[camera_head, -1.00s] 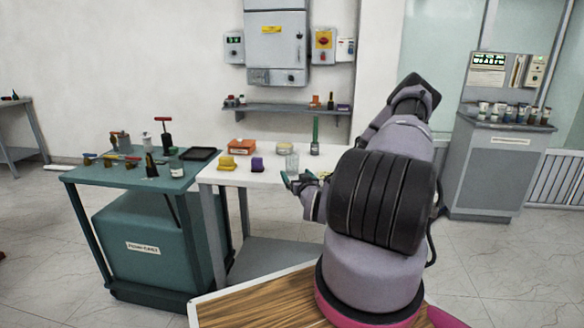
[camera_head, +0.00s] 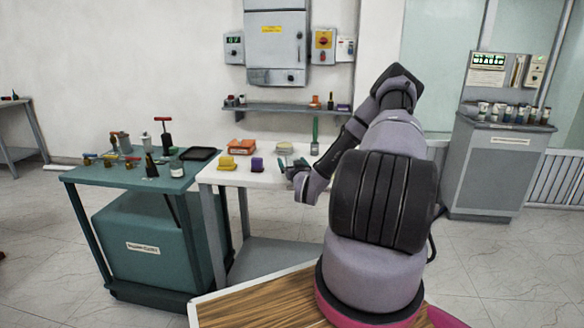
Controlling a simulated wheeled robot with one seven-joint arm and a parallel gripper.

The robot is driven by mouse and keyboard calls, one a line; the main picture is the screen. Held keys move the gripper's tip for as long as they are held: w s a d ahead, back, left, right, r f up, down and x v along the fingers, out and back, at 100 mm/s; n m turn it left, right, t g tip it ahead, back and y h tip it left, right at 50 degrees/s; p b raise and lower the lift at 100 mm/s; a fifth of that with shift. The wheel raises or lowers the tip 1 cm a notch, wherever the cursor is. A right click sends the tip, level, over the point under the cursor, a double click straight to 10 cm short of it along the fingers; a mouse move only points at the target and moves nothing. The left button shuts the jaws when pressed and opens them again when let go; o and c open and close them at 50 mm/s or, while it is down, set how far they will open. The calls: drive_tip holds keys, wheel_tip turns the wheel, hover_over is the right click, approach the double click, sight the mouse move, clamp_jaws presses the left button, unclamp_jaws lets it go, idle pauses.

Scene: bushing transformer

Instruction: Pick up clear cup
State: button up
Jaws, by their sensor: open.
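My gripper (camera_head: 291,164) is open over the right part of the white table (camera_head: 231,180), with its teal fingertips pointing toward the back of the table. The clear cup, seen just behind the fingers a second ago, cannot be made out clearly now. The fingers and hand cover its place, so I cannot tell whether it stands between the fingers or is touched by them.
A yellow block (camera_head: 227,162), a purple block (camera_head: 256,164) and an orange box (camera_head: 240,146) stand left of my gripper. A round pale container (camera_head: 284,148) is just behind it. A green-handled brush (camera_head: 314,140) stands to the right. A teal cart (camera_head: 130,178) adjoins the left.

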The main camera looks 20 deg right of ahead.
drive_tip(key=c, duration=1.4)
drive_tip(key=shift+c, duration=0.2)
drive_tip(key=shift+r, duration=0.1)
